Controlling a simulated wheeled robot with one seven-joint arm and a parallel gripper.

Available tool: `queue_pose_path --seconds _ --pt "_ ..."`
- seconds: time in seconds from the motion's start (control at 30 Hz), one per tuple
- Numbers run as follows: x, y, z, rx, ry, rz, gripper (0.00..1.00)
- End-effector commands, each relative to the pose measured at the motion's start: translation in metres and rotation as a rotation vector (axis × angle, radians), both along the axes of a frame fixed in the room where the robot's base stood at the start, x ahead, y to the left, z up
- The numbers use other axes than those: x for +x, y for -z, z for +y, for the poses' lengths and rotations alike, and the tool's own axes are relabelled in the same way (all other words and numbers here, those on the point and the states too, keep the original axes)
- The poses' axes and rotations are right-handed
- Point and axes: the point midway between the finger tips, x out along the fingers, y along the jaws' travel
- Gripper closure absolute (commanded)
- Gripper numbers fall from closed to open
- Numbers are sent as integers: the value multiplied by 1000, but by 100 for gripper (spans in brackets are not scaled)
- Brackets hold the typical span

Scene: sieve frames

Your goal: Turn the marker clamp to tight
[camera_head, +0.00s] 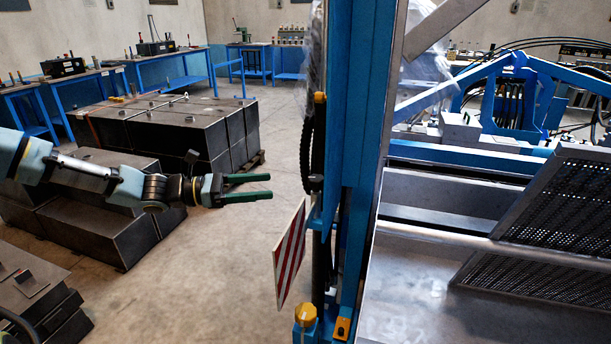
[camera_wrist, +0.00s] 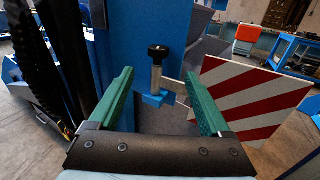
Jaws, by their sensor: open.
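The marker clamp shows in the wrist view as a black knob (camera_wrist: 159,52) on a metal stem, set in a small blue bracket (camera_wrist: 155,99) by a blue post (camera_wrist: 140,25). A pale strip runs from the bracket toward a red-and-white striped marker board (camera_wrist: 245,98). The board also hangs beside the post in the head view (camera_head: 289,254). My gripper (camera_head: 264,186) has green fingers, open and empty, pointing right toward the post. In the wrist view the clamp stands beyond and between my fingertips (camera_wrist: 159,78), apart from them.
The tall blue post (camera_head: 357,150) carries a black cable chain (camera_head: 308,145). A yellow knob (camera_head: 305,313) sits low on it. Right of it is a metal machine with perforated panels (camera_head: 565,215). Dark blocks (camera_head: 165,130) stand behind my arm. Floor between is clear.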

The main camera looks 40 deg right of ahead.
Motion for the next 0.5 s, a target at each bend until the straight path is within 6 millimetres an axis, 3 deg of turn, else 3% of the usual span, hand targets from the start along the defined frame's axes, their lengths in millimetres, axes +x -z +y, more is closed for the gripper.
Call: queue_pose_path --seconds 0.17,0.5 --pt "-5 -6 -14 -14 -7 20 18" --pt "-36 -6 -68 -12 -4 18 18"
